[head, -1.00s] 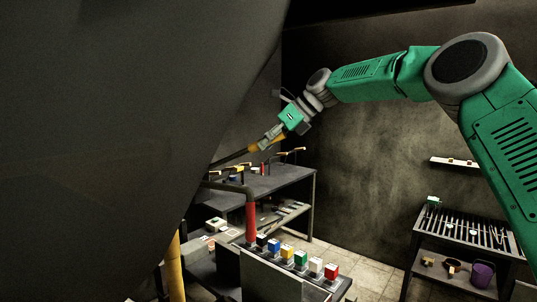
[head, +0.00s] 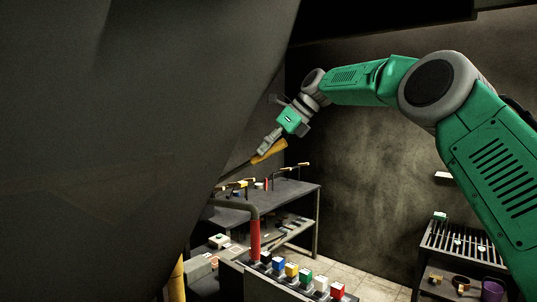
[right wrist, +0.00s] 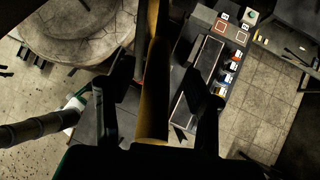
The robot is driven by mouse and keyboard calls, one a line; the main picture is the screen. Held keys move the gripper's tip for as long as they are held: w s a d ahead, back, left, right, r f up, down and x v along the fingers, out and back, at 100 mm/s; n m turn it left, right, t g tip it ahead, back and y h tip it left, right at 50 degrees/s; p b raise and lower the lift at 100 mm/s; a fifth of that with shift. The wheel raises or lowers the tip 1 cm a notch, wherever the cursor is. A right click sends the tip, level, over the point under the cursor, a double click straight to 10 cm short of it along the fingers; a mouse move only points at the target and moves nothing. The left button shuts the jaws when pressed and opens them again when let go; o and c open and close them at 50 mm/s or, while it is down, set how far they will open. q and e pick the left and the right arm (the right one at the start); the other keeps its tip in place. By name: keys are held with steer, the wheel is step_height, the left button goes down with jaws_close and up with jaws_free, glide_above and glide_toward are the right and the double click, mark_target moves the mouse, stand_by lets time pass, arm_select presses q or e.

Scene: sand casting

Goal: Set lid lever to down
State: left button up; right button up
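The lever I take for the lid lever is a dark bar with a yellow grip (head: 268,151), slanting up to the right from behind the large dark body (head: 140,140) at left. My right gripper (head: 270,140) is at the yellow grip in the head view. In the right wrist view the grip (right wrist: 153,85) runs lengthwise between the two dark fingers (right wrist: 157,95), with a gap visible on each side. The fingers are apart. Whether they touch the grip is not clear. The lever's base is hidden. My left gripper is not in view.
A dark workbench (head: 285,193) with tools stands behind. A curved pipe with a red sleeve (head: 253,238) rises in front, near a row of coloured blocks (head: 305,276). A tool rack (head: 465,240) is at right. The floor between bench and rack is clear.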

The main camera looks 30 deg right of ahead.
steer(key=shift+f, duration=0.25)
steer(key=v, duration=1.2)
steer(key=shift+w, duration=0.25)
steer(key=shift+d, duration=0.1)
